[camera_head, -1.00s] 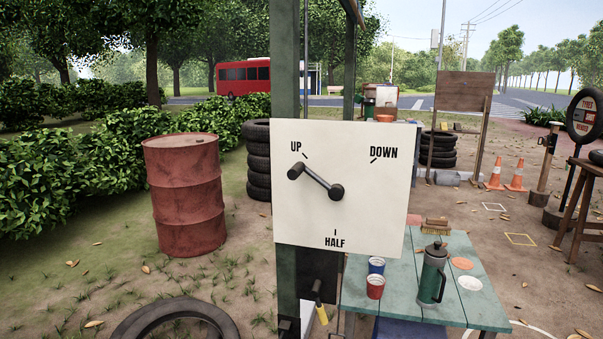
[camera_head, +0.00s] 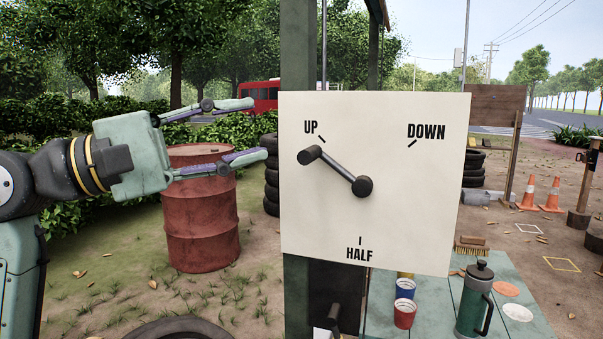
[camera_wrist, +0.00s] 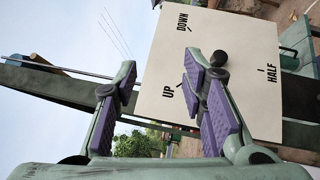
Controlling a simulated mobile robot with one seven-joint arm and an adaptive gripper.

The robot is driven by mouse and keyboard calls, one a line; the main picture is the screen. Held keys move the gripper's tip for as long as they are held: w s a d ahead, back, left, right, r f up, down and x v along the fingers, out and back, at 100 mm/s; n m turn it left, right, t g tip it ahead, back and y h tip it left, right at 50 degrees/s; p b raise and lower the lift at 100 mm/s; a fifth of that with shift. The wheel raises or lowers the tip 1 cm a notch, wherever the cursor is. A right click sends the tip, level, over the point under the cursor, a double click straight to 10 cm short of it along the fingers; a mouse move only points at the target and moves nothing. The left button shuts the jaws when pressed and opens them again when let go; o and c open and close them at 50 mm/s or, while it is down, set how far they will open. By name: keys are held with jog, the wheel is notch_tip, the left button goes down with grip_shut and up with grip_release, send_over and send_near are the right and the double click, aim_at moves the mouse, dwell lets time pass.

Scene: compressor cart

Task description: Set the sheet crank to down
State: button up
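The sheet crank (camera_head: 338,171) is a dark arm on a white panel (camera_head: 420,220) marked UP, DOWN and HALF. Its arm runs from the hub (camera_head: 363,187) up and left, and its knob (camera_head: 309,155) is near the UP mark. My gripper (camera_head: 257,130) is open and empty, left of the panel and apart from the knob in the head view. In the wrist view the open fingers (camera_wrist: 167,95) point towards the panel (camera_wrist: 240,50). One finger overlaps the crank there and hides most of it; a round dark end (camera_wrist: 219,58) shows beside it.
A green post (camera_head: 298,60) stands behind the panel. A rusty red barrel (camera_head: 200,225) is beyond my gripper. Below the panel, a table (camera_head: 530,315) holds cups (camera_head: 405,290) and a green flask (camera_head: 474,300). Open air lies in front of the panel.

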aim_at(309, 155)
jog(key=w+f+y, duration=0.3)
jog(key=w+f, duration=0.1)
jog(key=shift+m+t, duration=0.3)
jog(key=p+x, duration=0.1)
jog(key=x, duration=0.8)
jog(key=shift+w+d+r, duration=0.1)
jog(key=shift+w+d, duration=0.2)
grip_shut()
